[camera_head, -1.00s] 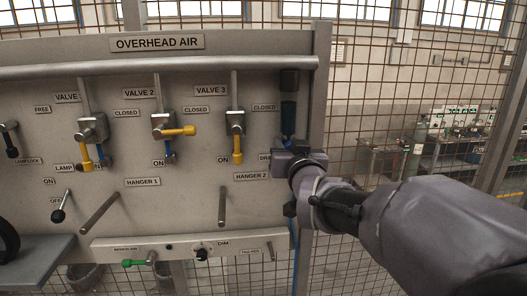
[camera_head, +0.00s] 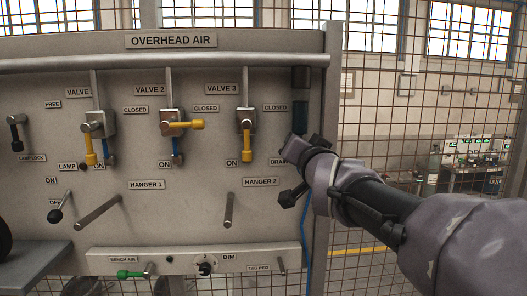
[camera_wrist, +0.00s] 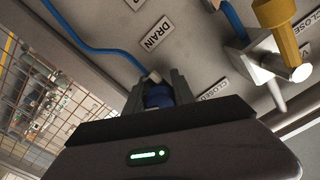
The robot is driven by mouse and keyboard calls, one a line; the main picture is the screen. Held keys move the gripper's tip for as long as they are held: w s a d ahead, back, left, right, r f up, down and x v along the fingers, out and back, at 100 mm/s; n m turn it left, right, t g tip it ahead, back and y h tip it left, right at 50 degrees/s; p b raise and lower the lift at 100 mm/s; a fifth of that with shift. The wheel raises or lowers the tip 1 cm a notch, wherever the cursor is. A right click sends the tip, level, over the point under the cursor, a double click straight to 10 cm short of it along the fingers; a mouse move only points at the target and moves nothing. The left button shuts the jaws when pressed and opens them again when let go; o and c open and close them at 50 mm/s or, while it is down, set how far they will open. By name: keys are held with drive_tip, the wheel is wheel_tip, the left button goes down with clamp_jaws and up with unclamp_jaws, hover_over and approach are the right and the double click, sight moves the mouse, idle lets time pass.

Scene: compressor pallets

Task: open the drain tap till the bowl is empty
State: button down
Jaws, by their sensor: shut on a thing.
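The drain bowl (camera_head: 300,112) is a dark teal upright cylinder under a dark head at the board's right edge. I cannot tell how much liquid is in it. My gripper (camera_head: 294,147) is right below it, its wrist sloping down to the right. In the wrist view my gripper (camera_wrist: 158,92) is shut on a blue round part, which looks like the drain tap (camera_wrist: 158,97). A pale stub with a blue hose shows just beyond it. The jaws hide its sides, so its turn cannot be told. The DRAIN label (camera_wrist: 157,34) is close by.
Left of the bowl are valves with yellow handles, the nearest being valve 3 (camera_head: 247,125); its yellow handle (camera_wrist: 275,20) is near my gripper at upper right. A hanger peg (camera_head: 229,210) sticks out below. Wire mesh (camera_head: 375,110) stands right of the board.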

drive_tip(key=c, duration=1.1)
unclamp_jaws()
drive_tip(key=shift+o, duration=0.2)
drive_tip(key=shift+s, duration=0.1)
drive_tip(key=s+b, duration=0.1)
drive_tip(key=s, duration=1.6)
drive_tip(key=shift+s, duration=0.1)
